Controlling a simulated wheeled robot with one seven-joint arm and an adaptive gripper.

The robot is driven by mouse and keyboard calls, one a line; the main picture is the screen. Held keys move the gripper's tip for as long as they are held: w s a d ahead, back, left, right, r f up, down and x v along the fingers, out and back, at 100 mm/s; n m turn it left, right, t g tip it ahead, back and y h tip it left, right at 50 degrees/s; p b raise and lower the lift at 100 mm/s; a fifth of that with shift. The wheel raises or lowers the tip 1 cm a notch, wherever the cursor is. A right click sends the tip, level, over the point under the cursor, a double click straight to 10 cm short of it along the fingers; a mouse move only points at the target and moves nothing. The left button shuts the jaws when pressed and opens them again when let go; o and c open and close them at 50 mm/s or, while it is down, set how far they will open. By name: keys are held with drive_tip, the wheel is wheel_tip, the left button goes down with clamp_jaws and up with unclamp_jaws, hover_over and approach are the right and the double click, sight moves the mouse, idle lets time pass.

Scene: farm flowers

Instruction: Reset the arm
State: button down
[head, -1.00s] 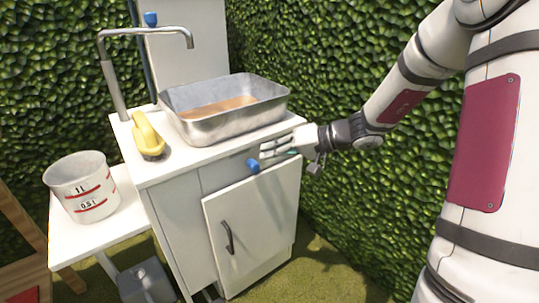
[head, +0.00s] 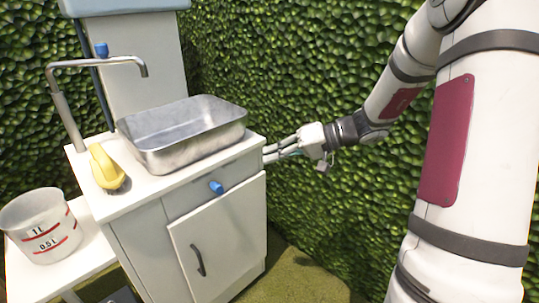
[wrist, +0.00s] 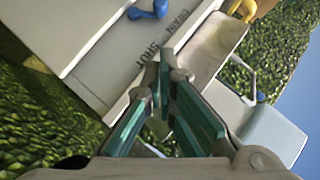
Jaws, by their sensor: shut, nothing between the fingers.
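My gripper (head: 268,155) is shut and empty at the right side of the white sink cabinet (head: 140,235), close to its right edge. I cannot tell whether it touches the cabinet. In the wrist view the green-padded fingers of my gripper (wrist: 168,62) are together at the tips, over the panel lettered "DRAIN" and "SHUT". The blue drain knob (head: 216,187) is on the cabinet front, left of my gripper and apart from it. It also shows at the top of the wrist view (wrist: 148,10).
A metal basin (head: 205,155) on the cabinet looks empty. A tap (head: 95,62) and a yellow item (head: 105,168) stand left of it. A white measuring bucket (head: 40,228) is on a low side table (head: 85,262). A leafy hedge wall (head: 330,80) is behind.

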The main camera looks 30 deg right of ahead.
drive_tip(key=shift+a, duration=0.1)
drive_tip(key=s+a+r+n+g+h, duration=0.1)
drive_tip(key=s+a+r+g+h, duration=0.2)
drive_tip(key=s+a, duration=0.5)
drive_tip(key=s+a+r+n+g, duration=0.2)
drive_tip(key=s+a+r+g, duration=0.15)
drive_tip(key=s+a, duration=0.4)
drive_tip(key=s+d+m+h, duration=0.1)
drive_tip(key=s+d+h, duration=0.25)
drive_tip(key=s, duration=0.65)
drive_tip(key=s+d+m+h, duration=0.1)
drive_tip(key=s+d+h, duration=0.25)
drive_tip(key=s, duration=0.75)
wheel_tip(320, 180, up, 30)
drive_tip(key=t+p, duration=0.3)
drive_tip(key=p, duration=2.6)
drive_tip(key=shift+r+h, duration=0.25)
drive_tip(key=shift+h, duration=0.05)
